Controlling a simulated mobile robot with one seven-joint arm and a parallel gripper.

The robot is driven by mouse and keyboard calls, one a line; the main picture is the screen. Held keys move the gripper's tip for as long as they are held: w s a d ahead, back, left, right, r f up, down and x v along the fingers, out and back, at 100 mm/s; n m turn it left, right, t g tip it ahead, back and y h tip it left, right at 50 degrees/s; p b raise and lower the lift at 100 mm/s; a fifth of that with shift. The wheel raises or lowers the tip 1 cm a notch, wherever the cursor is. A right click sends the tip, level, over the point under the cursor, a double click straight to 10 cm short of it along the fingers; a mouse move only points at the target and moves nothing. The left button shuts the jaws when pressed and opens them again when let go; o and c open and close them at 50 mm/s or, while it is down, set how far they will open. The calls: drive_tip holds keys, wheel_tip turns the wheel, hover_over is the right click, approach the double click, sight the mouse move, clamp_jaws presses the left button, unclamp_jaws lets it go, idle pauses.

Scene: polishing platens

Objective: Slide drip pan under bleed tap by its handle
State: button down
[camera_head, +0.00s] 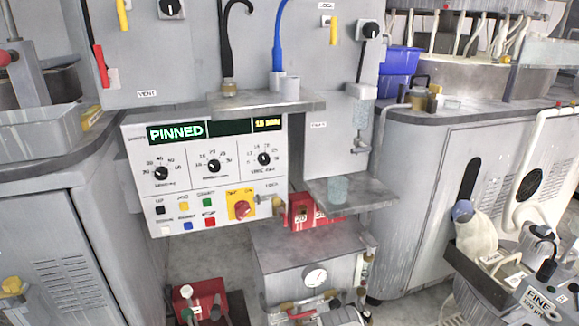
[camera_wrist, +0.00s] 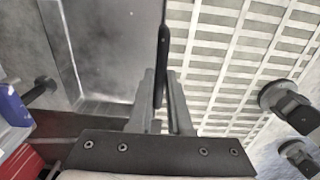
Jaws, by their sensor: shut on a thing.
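In the wrist view my gripper (camera_wrist: 160,78) is shut on a thin dark upright strip (camera_wrist: 163,48), which looks like the pan's handle. A grey metal surface with a raised rim (camera_wrist: 105,40) lies just left of it and looks like the drip pan; its far part is cut off by the frame. In the head view I cannot make out my gripper or the pan. A small tap (camera_head: 361,146) hangs below a clear sight glass on the right of the grey cabinet; I cannot tell if it is the bleed tap.
In the head view a metal shelf (camera_head: 375,196) holds a clear cup (camera_head: 338,189). The control panel (camera_head: 218,172) reads PINNED. A grey box with a gauge (camera_head: 315,277) stands below. In the wrist view a pale grid (camera_wrist: 235,60) fills the right, with dark knobs (camera_wrist: 288,104) beside it.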

drive_tip(key=shift+w+a, duration=0.25)
drive_tip(key=shift+w, duration=0.45)
drive_tip(key=shift+w+a, duration=0.3)
drive_tip(key=shift+w, duration=0.45)
drive_tip(key=shift+w+a, duration=0.25)
drive_tip(key=shift+w, duration=0.45)
drive_tip(key=shift+w+a, duration=0.1)
drive_tip(key=shift+w, duration=0.05)
